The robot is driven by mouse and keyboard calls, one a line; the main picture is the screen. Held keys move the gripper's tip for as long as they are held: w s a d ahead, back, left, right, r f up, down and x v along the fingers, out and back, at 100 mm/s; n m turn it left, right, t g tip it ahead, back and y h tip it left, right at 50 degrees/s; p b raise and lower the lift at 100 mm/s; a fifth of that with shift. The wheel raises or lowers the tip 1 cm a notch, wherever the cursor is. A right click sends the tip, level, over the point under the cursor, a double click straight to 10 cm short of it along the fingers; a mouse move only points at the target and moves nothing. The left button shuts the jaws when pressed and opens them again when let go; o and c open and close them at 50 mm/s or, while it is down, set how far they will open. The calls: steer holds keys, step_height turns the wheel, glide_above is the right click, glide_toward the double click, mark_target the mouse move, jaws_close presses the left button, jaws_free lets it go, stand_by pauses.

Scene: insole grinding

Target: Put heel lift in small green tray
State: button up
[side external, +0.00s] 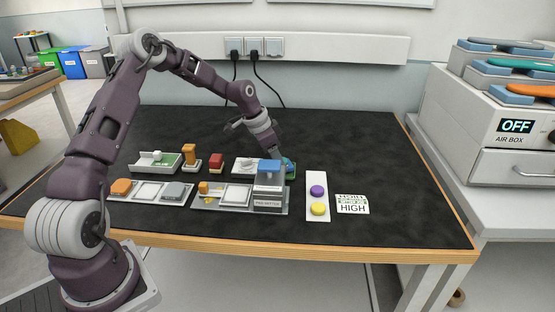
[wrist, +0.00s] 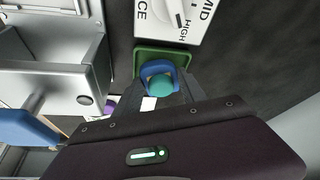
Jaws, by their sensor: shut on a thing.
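The heel lift (wrist: 160,70) looks like a blue U-shaped piece with a teal round part in its middle. It shows in the wrist view between my fingertips and only in small part in the side view (side external: 287,162). My gripper (wrist: 163,92) is shut on it, and in the side view my gripper (side external: 281,154) points down behind the blue-topped press. The small green tray (wrist: 162,54) lies directly below the heel lift; its edge shows in the side view (side external: 292,173). I cannot tell whether the heel lift touches the tray floor.
The dark table behind is clear.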

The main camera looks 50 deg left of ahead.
steer(key=shift+s+f, duration=0.1)
steer(key=shift+f, duration=0.4)
steer(key=shift+f, duration=0.15)
steer(key=o, duration=1.5)
steer(key=s+d+r+y, duration=0.1)
steer(key=s+d+r, duration=0.1)
steer(key=r, duration=0.5)
steer(key=s+d+r, duration=0.2)
steer(key=d+r, duration=0.1)
steer(key=r, duration=0.4)
steer(key=s+d+r+y, duration=0.2)
steer(key=s+d+r, duration=0.45)
steer(key=s, duration=0.25)
steer(key=s+d+n, duration=0.1)
steer(key=s+d, duration=0.1)
steer(key=s, duration=0.5)
steer(key=s+d+r+n+t, duration=0.1)
steer(key=s+d+n, duration=0.1)
steer(key=s, duration=0.6)
steer(key=s+d+n+h, duration=0.1)
steer(key=s+d, duration=0.2)
steer(key=s, duration=0.5)
steer(key=shift+r, duration=0.4)
